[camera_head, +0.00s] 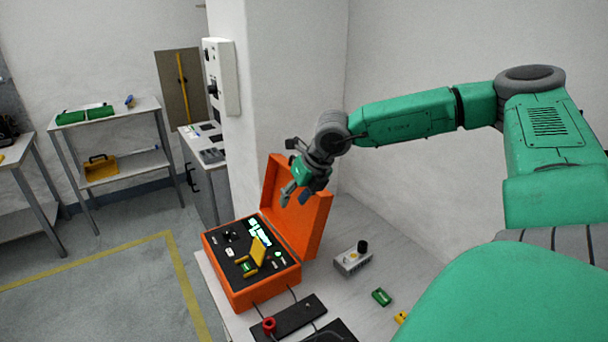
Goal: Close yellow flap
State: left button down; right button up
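The yellow flap (258,250) stands raised on the black panel (228,261) inside the open orange case (238,290). The case lid (308,225) is up at the back. My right gripper (288,197) hangs above the case in front of the lid, higher than the flap and apart from it. Its fingers point down and left. They look spread, with nothing seen between them. My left gripper is not in view.
The case stands on a light table (352,306). A grey box with a black knob (352,260), a green block (381,297) and a black device with a red knob (290,318) stand nearby. A white wall pillar rises behind the case.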

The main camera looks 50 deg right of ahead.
jog(key=v, duration=0.7)
